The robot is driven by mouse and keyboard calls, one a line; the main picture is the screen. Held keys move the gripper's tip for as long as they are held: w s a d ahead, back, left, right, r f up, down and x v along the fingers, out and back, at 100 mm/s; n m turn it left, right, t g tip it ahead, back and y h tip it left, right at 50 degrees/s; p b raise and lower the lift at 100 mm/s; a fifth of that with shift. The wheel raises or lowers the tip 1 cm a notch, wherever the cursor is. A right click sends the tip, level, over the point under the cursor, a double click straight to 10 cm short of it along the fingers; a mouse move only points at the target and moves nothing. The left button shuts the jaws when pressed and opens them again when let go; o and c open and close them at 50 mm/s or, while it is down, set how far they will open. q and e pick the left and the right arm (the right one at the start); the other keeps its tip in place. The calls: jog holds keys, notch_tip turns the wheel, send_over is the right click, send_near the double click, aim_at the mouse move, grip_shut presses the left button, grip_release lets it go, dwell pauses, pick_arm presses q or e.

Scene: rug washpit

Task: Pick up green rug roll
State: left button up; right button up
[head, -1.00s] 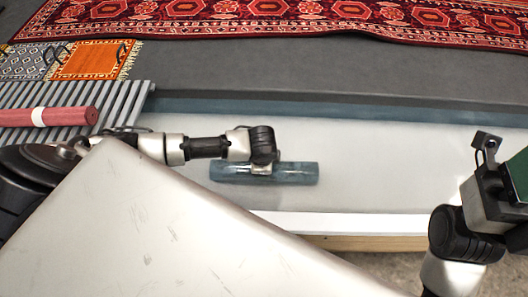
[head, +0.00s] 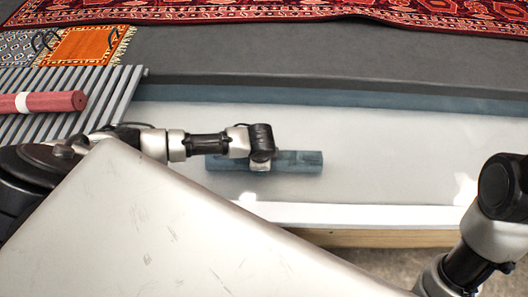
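No plainly green rug roll shows in the current head view. A blue-teal roll (head: 300,160) lies crosswise over the pale floor of the wash pit (head: 380,150). My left gripper (head: 262,165) points down at the middle of this roll and overlaps it. Its fingers are mostly hidden by the wrist, so I cannot tell whether they are shut on the roll or whether the roll is clear of the floor. My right arm is at the right edge, and its gripper is outside the frame.
A red roll with a white band (head: 40,102) lies on a grey slatted rack (head: 110,95) at left. An orange rug (head: 80,45) and a red patterned rug (head: 270,8) lie beyond. The pit's white near rim (head: 350,214) runs along the front. Pit floor right of the roll is clear.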

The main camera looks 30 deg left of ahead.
pick_arm(q)
jog(key=c, duration=1)
jog(key=shift+r, duration=0.1)
jog(key=shift+c, duration=0.7)
jog(key=shift+r, duration=0.1)
